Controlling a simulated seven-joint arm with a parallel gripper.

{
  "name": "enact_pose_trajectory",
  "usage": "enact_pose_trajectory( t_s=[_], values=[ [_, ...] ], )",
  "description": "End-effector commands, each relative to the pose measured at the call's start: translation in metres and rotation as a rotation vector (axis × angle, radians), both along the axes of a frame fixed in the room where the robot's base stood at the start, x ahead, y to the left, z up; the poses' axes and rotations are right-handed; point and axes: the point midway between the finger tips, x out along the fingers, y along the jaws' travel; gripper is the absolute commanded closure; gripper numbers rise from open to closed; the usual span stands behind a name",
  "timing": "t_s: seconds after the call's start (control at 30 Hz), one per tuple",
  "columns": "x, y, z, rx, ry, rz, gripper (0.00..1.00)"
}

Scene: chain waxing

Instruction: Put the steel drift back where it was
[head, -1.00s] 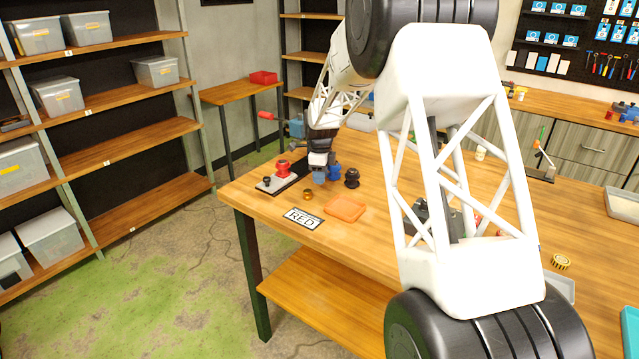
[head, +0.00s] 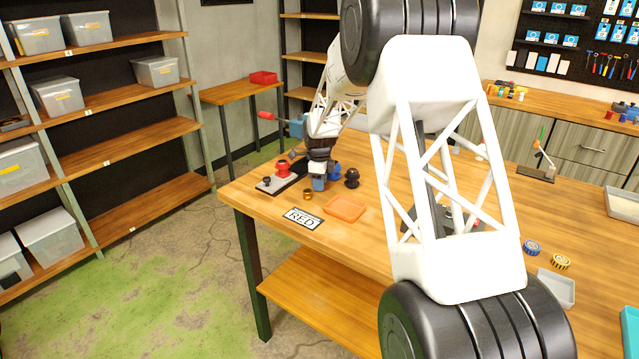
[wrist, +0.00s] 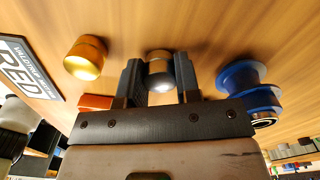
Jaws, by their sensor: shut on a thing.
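In the head view, my gripper (head: 319,184) is low over the left part of the workbench, and the drift cannot be made out there.
A brass cylinder (head: 308,194) and a blue spool (head: 335,168) are close on either side. Nearby are a black spool (head: 352,178), an orange tray (head: 345,208), a RED sign (head: 303,218) and a red part (head: 282,168) on a pale base. Bare wood lies right of the tray.

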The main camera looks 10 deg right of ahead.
Motion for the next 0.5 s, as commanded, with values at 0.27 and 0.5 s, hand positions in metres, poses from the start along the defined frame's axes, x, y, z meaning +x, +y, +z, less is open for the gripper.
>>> enact_pose_trajectory(
  t_s=[0.27,0.5],
  values=[
    [0.0003,0.0,-0.0005,0.001,-0.001,0.0,1.0],
    [0.0002,0.0,-0.0036,0.0,-0.001,0.0,0.63]
  ],
)
